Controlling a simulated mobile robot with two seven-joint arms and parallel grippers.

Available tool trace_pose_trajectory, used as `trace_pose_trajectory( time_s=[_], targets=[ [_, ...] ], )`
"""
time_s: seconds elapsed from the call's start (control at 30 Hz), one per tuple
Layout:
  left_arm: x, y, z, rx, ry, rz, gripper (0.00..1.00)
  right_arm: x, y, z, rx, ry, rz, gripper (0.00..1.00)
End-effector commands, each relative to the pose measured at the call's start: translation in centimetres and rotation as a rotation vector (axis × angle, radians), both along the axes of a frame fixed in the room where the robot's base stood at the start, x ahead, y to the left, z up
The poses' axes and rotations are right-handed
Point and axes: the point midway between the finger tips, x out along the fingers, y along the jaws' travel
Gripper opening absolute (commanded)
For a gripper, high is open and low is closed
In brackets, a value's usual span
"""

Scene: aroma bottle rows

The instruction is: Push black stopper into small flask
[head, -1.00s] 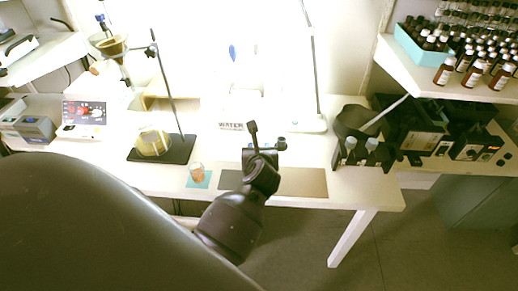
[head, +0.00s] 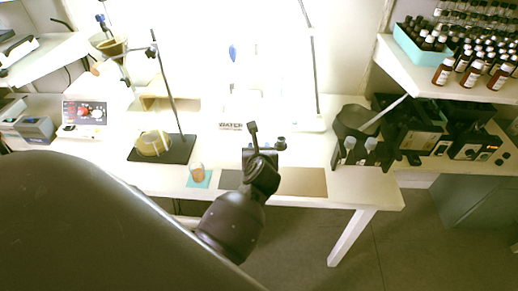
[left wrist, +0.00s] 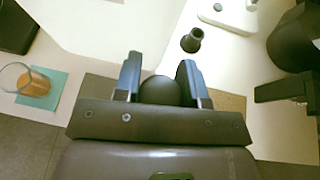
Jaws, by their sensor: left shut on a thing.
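My left gripper (head: 266,138) is above the middle of the white table. In the left wrist view its two fingers (left wrist: 159,76) are shut on a dark rounded thing (left wrist: 160,90), which looks like the black stopper. A small glass vessel with orange-brown content, perhaps the small flask (head: 198,174), stands on a teal mat left of the gripper; it also shows in the left wrist view (left wrist: 36,86). A second small black piece (left wrist: 192,40) with a round top stands apart, beyond the right finger. It shows in the head view (head: 281,143). My right gripper is not visible.
A larger flask (head: 152,144) with yellowish content sits on a black stand base (head: 178,152) at left. A dark mortar-like bowl (head: 352,119) and a black holder stand at right. A brown mat (head: 303,182) lies bare at the front edge.

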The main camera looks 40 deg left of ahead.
Motion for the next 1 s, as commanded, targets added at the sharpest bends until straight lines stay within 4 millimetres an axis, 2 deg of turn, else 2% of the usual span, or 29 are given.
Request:
trace_pose_trajectory(
  time_s=[1.0],
  targets=[
    [0.0, 0.0, -2.1, -0.001, 0.000, 0.000, 0.15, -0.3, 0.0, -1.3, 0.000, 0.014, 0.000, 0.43]
  ],
)
